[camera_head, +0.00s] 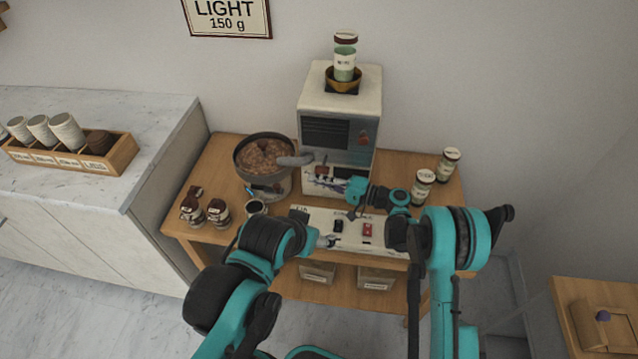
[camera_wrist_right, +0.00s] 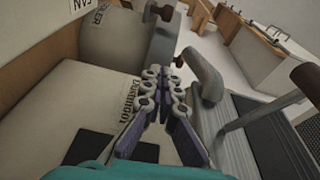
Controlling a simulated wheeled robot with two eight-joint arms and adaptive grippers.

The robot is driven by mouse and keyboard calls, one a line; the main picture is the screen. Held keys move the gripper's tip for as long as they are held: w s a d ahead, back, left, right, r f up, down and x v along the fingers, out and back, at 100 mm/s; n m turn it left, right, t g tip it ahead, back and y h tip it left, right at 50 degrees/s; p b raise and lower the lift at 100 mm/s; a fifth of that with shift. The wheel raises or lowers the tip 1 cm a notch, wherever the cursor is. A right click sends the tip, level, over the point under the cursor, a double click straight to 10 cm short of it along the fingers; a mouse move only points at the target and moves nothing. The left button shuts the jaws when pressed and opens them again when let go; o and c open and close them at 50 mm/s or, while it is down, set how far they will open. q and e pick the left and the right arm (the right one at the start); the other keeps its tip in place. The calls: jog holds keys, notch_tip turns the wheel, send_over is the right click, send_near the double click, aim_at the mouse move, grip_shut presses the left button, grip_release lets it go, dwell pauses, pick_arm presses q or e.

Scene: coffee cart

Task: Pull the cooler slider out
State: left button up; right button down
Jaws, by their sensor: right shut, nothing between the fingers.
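The roaster (camera_head: 340,101) stands on the wooden cart, with the round cooler pan (camera_head: 262,156) full of brown beans to its left. My right gripper (camera_head: 334,184) is shut and empty at the roaster's lower front, to the right of the pan. In the right wrist view my right gripper (camera_wrist_right: 166,80) has its fingers together, apart from a grey block (camera_wrist_right: 162,45) with small dark red knobs beyond the tips. A partly readable label, seemingly "cooler", is on the rounded surface beside it. I cannot tell for certain which part is the slider. My left gripper (camera_head: 326,241) is low by the front panel; its jaws are unclear.
A grey curved spout (camera_head: 295,160) reaches toward the pan. Dark jars (camera_head: 218,212) and a cup (camera_head: 256,207) stand at the cart's left front. Labelled jars (camera_head: 422,187) stand at the right. The control panel (camera_head: 351,232) carries a red switch.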

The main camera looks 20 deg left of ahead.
aim_at(280, 178)
jog(key=a, duration=0.2)
jog(key=a+b, duration=0.1)
jog(key=a, duration=0.3)
jog(key=shift+f, duration=0.25)
jog(key=s+b, duration=0.1)
jog(key=s+a, duration=0.1)
jog(key=s, duration=0.1)
jog(key=shift+b, duration=0.4)
jog(key=shift+s+a, duration=0.1)
jog(key=shift+s, duration=0.35)
